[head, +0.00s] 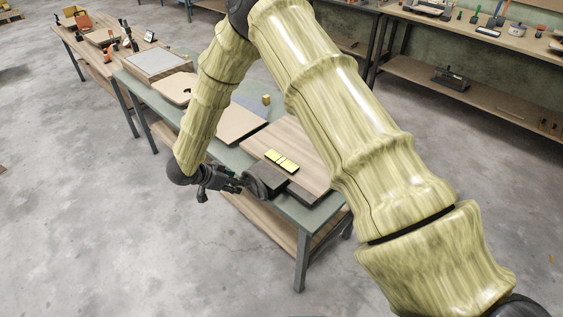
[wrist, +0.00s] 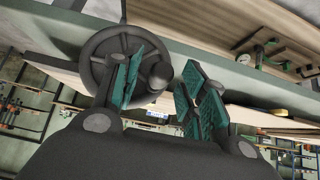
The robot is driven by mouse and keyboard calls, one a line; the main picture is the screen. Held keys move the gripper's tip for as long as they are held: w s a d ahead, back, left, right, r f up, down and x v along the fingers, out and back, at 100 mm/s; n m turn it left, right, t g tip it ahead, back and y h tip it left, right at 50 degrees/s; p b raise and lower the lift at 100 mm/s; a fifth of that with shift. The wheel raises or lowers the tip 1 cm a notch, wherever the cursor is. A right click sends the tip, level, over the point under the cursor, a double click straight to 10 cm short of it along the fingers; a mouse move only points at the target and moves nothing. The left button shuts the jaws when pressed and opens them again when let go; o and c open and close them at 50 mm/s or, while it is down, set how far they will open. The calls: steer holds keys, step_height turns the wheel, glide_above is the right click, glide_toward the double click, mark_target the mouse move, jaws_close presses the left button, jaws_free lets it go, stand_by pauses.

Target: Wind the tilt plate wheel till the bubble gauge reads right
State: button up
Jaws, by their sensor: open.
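The dark wheel (wrist: 112,44) fills the upper left of the wrist view, with its spokes and a round handle knob (wrist: 160,76) showing. My gripper (wrist: 165,72) is open, its two teal-padded fingers spread, with the knob in the gap between them in the picture. Whether either finger touches the knob I cannot tell. In the head view my gripper (head: 236,181) is beside the wheel (head: 256,185) at the bench's near edge. The yellow-green bubble gauge (head: 281,161) lies on the wooden tilt plate (head: 299,147); its bubble is too small to read.
The green bench (head: 228,158) also bears boards (head: 236,124) and a small yellowish block (head: 266,99). Another bench (head: 93,58) with tools stands at the far left. Shelves (head: 470,80) line the back. The concrete floor left of the bench is clear.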

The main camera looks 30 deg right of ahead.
steer(key=s+a+p, duration=0.1)
steer(key=s+a, duration=0.1)
steer(key=a, duration=0.4)
steer(key=shift+s+a+p, duration=0.15)
steer(key=shift+p, duration=0.15)
stand_by(0.5)
steer(key=s+d+f+n+t+y, duration=0.1)
steer(key=s+d+f+n+y, duration=0.1)
steer(key=s+d+f+n, duration=0.4)
steer(key=s+d+f+n+t+y, duration=0.15)
steer(key=s+d+f, duration=0.25)
steer(key=s+f, duration=0.45)
steer(key=s+d+n+g+y, duration=0.1)
steer(key=s+n+g+y, duration=0.1)
steer(key=s, duration=1.2)
steer(key=s+d+n+g+y, duration=0.1)
steer(key=s+n+g+y, duration=0.1)
steer(key=s, duration=1.1)
steer(key=shift+s+d+n+g, duration=0.35)
steer(key=shift+n+g, duration=0.3)
steer(key=shift+n, duration=0.4)
